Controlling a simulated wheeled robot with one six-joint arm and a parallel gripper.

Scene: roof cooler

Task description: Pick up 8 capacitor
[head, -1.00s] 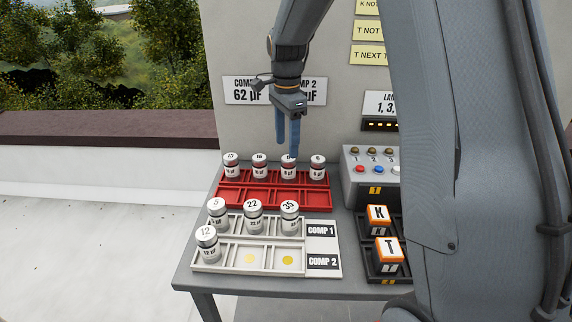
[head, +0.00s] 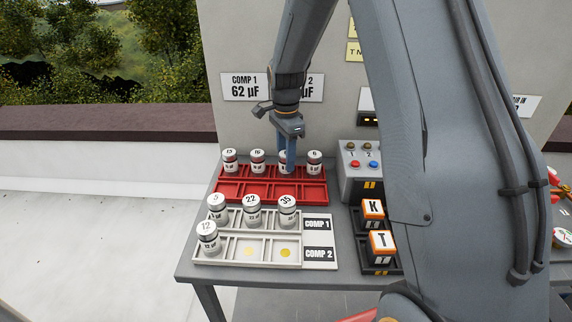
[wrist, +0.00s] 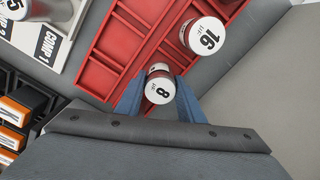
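The 8 capacitor (wrist: 160,88) is a small can with a white label in the back row of the red tray (head: 262,188). In the wrist view it sits between the two blue fingers of my gripper (wrist: 158,92), one on each side. In the head view my gripper (head: 287,150) is down over it and partly hides the 8 capacitor (head: 283,166). The fingers are apart around the can; whether they press on it I cannot tell.
The 16 capacitor (head: 257,161) and 6 capacitor (head: 314,163) stand on either side in the red tray. The white tray (head: 316,240) in front holds several capacitors. A button box (head: 360,165) and K (head: 373,211) and T (head: 382,245) blocks stand to the right.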

